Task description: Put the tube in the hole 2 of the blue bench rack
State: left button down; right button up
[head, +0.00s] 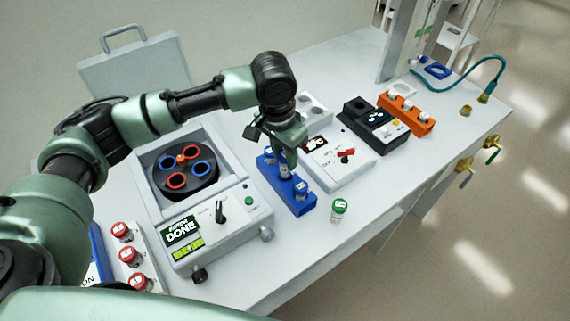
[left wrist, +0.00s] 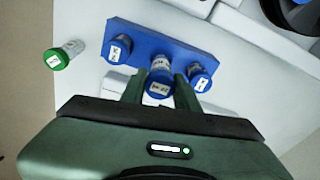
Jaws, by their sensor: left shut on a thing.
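The blue bench rack (head: 303,208) stands on the white bench between the centrifuge and a white device. It also shows in the left wrist view (left wrist: 185,47). My left gripper (head: 286,168) is over the middle of the rack, pointing down. In the left wrist view it is shut on a blue-capped tube (left wrist: 159,84) with a white label. This tube lines up with the rack's middle; whether its lower end is in a hole is hidden. Two other blue-capped tubes, one (left wrist: 117,48) and another (left wrist: 199,77), stand at the rack's ends. My right gripper is not in view.
A green-capped tube (head: 339,210) stands alone on the bench beside the rack. The open centrifuge (head: 222,236), its display reading DONE, is at left. The white device (head: 340,180) and an orange rack (head: 408,118) are at right. Red-capped tubes (head: 130,256) stand front left.

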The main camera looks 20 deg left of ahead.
aim_at(285, 166)
pick_arm(q)
notch_tip(285, 166, down, 4)
jog(key=shift+f+p, duration=0.1)
jog(key=shift+p, duration=0.2)
jog(key=shift+f, duration=0.1)
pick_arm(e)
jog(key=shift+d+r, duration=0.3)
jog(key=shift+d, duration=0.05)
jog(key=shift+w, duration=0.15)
pick_arm(q)
jog(key=c, duration=1.1)
grip_release()
jog(key=shift+f, duration=0.15)
jog(key=shift+o, duration=0.2)
jog(key=shift+r, duration=0.4)
jog(key=r, duration=0.3)
jog(key=s+r+b, duration=0.1)
jog(key=r, duration=0.7)
jog(key=shift+s+a+r, duration=0.15)
jog(key=shift+a+r, duration=0.1)
jog(key=shift+a, duration=0.05)
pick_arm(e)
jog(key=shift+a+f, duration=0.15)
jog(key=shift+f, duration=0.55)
